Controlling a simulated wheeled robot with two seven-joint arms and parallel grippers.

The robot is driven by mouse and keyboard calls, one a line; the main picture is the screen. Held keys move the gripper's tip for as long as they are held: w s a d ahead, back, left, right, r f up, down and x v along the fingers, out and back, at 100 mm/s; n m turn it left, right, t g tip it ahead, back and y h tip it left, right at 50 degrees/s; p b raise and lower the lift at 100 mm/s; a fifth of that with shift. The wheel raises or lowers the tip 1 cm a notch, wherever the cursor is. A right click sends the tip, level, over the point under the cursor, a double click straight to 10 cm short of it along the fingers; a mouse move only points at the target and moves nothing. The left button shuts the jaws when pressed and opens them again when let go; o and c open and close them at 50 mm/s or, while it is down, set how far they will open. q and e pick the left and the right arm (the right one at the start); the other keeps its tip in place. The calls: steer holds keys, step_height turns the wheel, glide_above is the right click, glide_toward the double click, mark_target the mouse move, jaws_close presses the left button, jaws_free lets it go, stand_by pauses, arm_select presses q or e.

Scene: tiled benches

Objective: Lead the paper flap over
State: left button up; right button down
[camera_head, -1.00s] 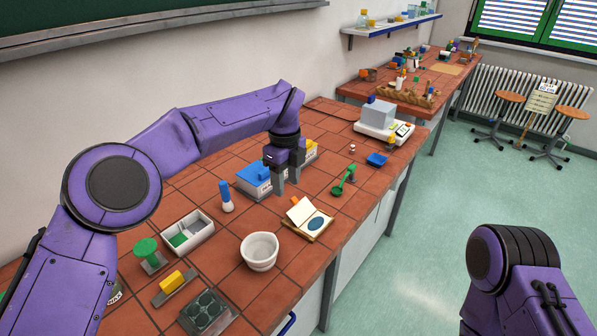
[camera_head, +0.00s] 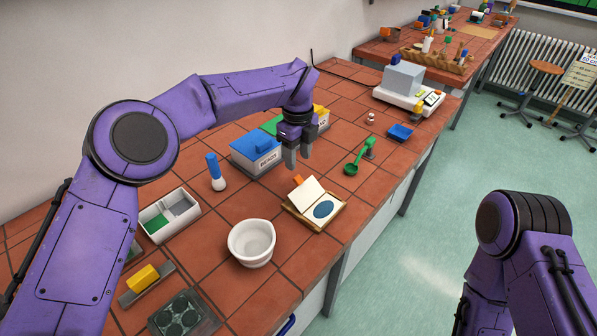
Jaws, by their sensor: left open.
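The paper flap (camera_head: 306,193) is a cream sheet on a small wooden board (camera_head: 335,218) near the front edge of the bench. It stands tilted up at the board's left side, and a dark blue oval (camera_head: 324,209) shows on the board to its right. An orange tab (camera_head: 298,180) sticks up at the flap's back. My left gripper (camera_head: 298,156) is open and empty, pointing down above the bench, behind the flap and apart from it. My right arm shows at the lower right, but its gripper is out of the picture.
A box with a blue lid (camera_head: 256,151) stands just left of my left gripper. A blue tray (camera_head: 400,132) and white scale (camera_head: 405,88) lie further back.

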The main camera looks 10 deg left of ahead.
mark_target(298, 177)
arm_select(q)
steer(key=f, duration=0.1)
steer(key=f+p, duration=0.1)
steer(key=f, duration=0.3)
steer(key=shift+s+f+p, duration=0.25)
steer(key=shift+s+p, duration=0.1)
steer(key=shift+p, duration=0.05)
steer(key=shift+w+f, duration=0.15)
steer(key=shift+f, duration=0.35)
steer(key=shift+r, duration=0.1)
jaws_close()
